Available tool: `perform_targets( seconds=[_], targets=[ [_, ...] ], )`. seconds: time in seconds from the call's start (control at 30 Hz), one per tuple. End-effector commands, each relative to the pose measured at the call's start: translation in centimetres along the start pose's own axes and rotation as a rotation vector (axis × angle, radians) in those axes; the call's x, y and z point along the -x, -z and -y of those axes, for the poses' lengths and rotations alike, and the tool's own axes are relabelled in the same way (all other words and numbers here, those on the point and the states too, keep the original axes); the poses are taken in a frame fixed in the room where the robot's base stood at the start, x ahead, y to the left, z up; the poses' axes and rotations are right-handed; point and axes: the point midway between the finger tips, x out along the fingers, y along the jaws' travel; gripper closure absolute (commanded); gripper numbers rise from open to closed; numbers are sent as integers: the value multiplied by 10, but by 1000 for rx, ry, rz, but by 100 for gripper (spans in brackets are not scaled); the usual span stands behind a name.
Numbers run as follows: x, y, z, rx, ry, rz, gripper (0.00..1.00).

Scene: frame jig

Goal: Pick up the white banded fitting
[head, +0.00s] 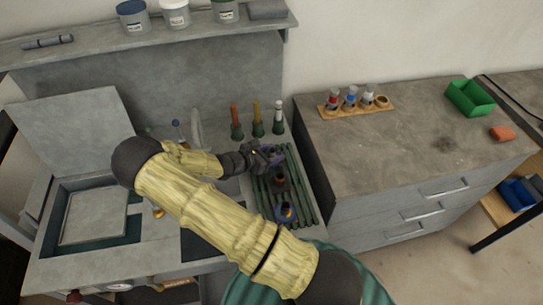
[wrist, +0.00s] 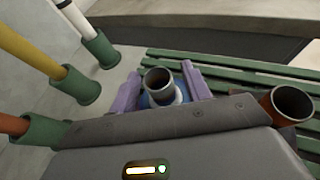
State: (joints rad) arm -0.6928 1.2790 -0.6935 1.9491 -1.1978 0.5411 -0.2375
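My gripper (wrist: 160,90) has its two purple fingers apart, one on each side of a short grey open-topped fitting (wrist: 158,82). A pale white band and some blue show around the base of this fitting. I see no clear grip on it. In the head view my gripper (head: 266,156) is over the far end of the green slatted rack (head: 302,188), and hides most of this fitting. A dark fitting with an orange-red rim (wrist: 290,104) stands to the right in the wrist view. A blue-based fitting (head: 286,213) stands nearer on the rack.
Green holders with an orange, a yellow and a white-and-black handle (wrist: 72,22) stand close on the left in the wrist view. A wooden rack (head: 357,109) with small bottles, a green bin (head: 470,98) and an orange block (head: 501,133) are on the right-hand cabinet.

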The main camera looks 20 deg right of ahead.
Motion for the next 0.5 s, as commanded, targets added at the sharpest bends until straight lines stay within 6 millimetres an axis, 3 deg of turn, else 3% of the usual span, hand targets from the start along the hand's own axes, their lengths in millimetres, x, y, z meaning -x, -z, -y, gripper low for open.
perform_targets(
  seconds=[0.03,0.23,0.5],
  targets=[
    [0,0,0,0,0,0,63],
    [0,0,0,0,0,0,100],
    [1,-1,0,-1,0,0,100]
  ],
)
